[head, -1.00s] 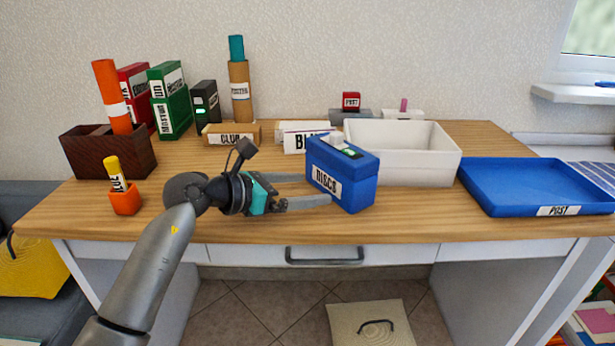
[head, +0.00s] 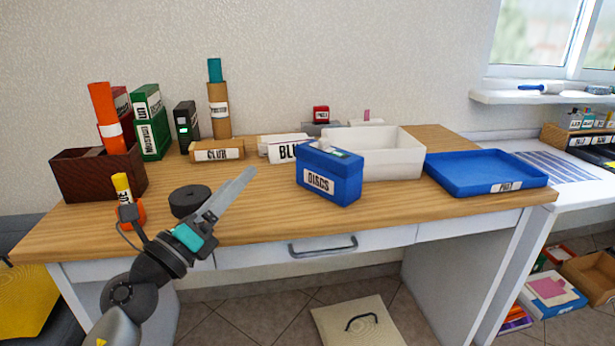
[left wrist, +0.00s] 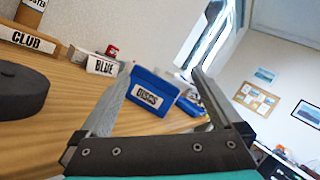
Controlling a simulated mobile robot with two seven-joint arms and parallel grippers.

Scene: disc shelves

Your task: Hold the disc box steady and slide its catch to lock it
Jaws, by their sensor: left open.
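The blue disc box (head: 330,178), labelled DISCS, stands upright on the wooden desk near its front edge. A small green and white patch (head: 337,153) shows on its top; I cannot tell whether this is the catch or how it is set. My left gripper (head: 243,183) is open and empty, left of the box and apart from it, pointing up and right. In the left wrist view the disc box (left wrist: 152,92) shows beyond and between the open fingers. My right gripper is not in view.
A dark round object (head: 189,201) lies on the desk beside my left gripper. A white bin (head: 405,158) stands close behind the box, a blue tray (head: 485,175) to its right. An orange cup (head: 130,217) is near the front left.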

